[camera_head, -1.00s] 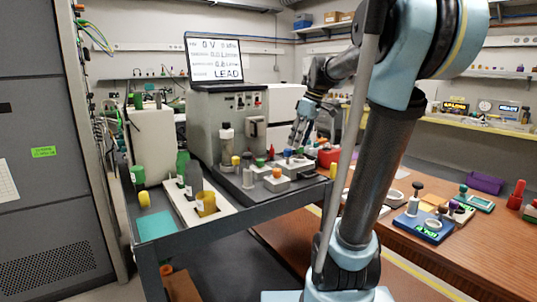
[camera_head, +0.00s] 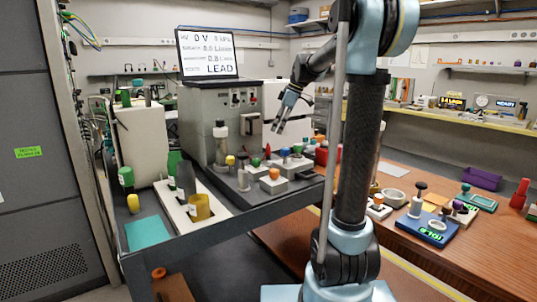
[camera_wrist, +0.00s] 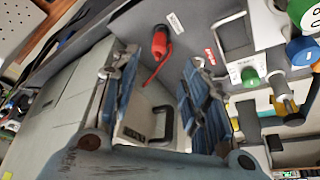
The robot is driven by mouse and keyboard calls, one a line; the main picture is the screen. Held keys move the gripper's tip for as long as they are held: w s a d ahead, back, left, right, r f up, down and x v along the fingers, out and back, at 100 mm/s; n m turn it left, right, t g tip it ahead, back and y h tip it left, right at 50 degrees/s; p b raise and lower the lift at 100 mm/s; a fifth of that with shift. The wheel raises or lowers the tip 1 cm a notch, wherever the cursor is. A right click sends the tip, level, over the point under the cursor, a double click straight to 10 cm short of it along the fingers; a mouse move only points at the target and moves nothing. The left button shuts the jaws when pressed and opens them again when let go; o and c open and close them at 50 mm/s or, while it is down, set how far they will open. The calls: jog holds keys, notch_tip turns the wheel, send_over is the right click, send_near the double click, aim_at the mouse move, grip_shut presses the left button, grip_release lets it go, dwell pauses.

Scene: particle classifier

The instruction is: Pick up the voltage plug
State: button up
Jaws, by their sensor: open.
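A red plug-like piece (camera_wrist: 159,45) with a thin red lead lies on a grey surface in the wrist view. I cannot tell for sure that it is the voltage plug. My gripper is open and empty; its two blue-grey fingers (camera_wrist: 155,85) stand wide apart, with the red piece beyond and between them, not touching. In the head view my gripper (camera_head: 282,113) hangs above the cart, beside the grey classifier box (camera_head: 206,120). A red object (camera_head: 321,156) stands at the cart's far right edge, partly hidden by other parts.
The cart (camera_head: 255,205) carries several coloured knobs and fittings under the gripper, a white tray (camera_head: 213,215) with bottles, and a monitor (camera_head: 207,55) reading 0 V. A wooden table (camera_head: 450,265) with small devices stands at right. A dark handle (camera_wrist: 163,125) lies between the fingers below.

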send_over(270, 155)
jog(key=d, duration=0.1)
notch_tip(270, 155, down, 5)
jog(key=shift+w+d+x, duration=0.1)
jog(key=shift+d+x, duration=0.05)
jog(key=shift+x, duration=0.8)
jog(key=shift+w+d+x, duration=0.1)
jog(key=shift+d+x, duration=0.05)
jog(key=shift+x, duration=0.75)
jog(key=shift+d+x, duration=0.15)
jog(key=shift+x, duration=0.8)
jog(key=shift+f, duration=0.1)
grip_shut()
